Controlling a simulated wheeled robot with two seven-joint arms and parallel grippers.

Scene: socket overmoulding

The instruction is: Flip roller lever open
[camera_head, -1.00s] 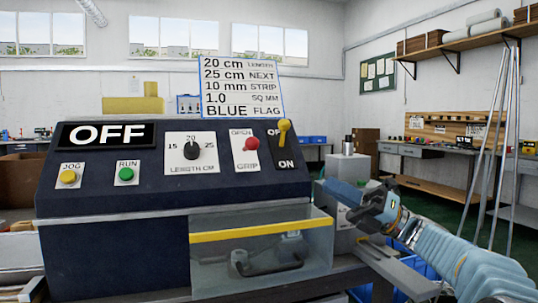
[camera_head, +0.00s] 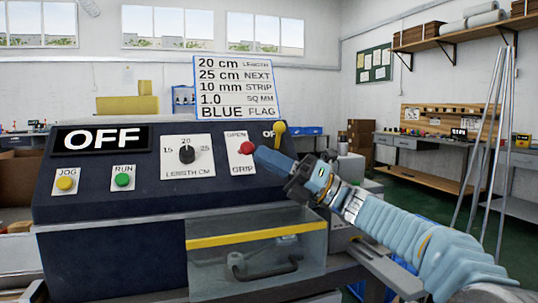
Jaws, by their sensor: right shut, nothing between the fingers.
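The roller lever is the red-knobbed lever (camera_head: 247,147) on a white plate (camera_head: 234,160) on the machine's sloping panel. The plate reads OPEN at the top and GRIP at the bottom. The red knob sits in the upper half of the plate, below the word OPEN. My right gripper (camera_head: 262,157) reaches in from the right, its fingers shut and empty. Its tips are just right of the red knob; I cannot tell whether they touch. The gripper covers part of the ON/OFF switch plate. My left gripper is not in view.
The yellow power switch handle (camera_head: 279,129) stands close above my right gripper. A length dial (camera_head: 187,154) and the JOG (camera_head: 65,183) and RUN (camera_head: 122,180) buttons lie to the left. A clear guard with a yellow edge (camera_head: 258,235) juts out below the panel.

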